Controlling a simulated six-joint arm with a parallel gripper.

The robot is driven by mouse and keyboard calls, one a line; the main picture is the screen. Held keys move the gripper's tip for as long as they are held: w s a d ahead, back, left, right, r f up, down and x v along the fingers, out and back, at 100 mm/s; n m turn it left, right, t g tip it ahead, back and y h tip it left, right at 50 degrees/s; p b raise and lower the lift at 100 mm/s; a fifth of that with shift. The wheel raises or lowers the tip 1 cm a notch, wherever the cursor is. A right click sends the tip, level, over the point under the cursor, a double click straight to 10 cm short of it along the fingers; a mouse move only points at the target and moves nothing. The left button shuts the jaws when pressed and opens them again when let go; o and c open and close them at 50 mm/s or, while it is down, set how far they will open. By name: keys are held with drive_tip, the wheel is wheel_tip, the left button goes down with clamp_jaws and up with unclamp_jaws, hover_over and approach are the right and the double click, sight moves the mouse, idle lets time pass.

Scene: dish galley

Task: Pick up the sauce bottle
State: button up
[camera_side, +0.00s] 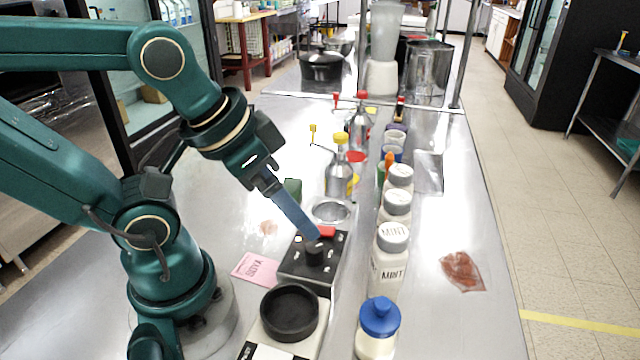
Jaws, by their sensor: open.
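My gripper (311,235) points down and to the right, its long blue-grey fingers seen edge-on. It is open, with its tips just above or beside a black box (298,268) with a dark knob; I cannot tell if they touch. No bottle is between the fingers. A pale bottle with a blue cap (378,318) stands upright at the front. Behind it a row of white-capped bottles recedes, the nearest labelled MINT (388,270). No label reads sauce, so I cannot tell which one is the sauce bottle.
A black round dish (289,312) sits in front of the black box. A pink card (255,268) lies to its left. Metal pump bottles (339,178) stand behind. A reddish packet (462,271) lies on the right, where the steel counter (455,325) is mostly clear.

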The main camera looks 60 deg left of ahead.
wheel_tip(320, 180, up, 4)
drive_tip(key=n+t+h, duration=0.4)
drive_tip(key=n+h, duration=0.6)
drive_tip(key=n, duration=1.7)
hover_over(394, 169)
drive_tip(key=f, duration=0.8)
drive_tip(key=shift+s+a+f, duration=0.1)
drive_tip(key=shift+s+a, duration=0.1)
drive_tip(key=shift+s, duration=0.05)
drive_tip(key=shift+f, duration=0.3)
drive_tip(key=shift+w+d+f, duration=0.15)
drive_tip(key=shift+w+d, duration=0.05)
drive_tip(key=shift+w, duration=0.05)
drive_tip(key=shift+x, duration=2.2)
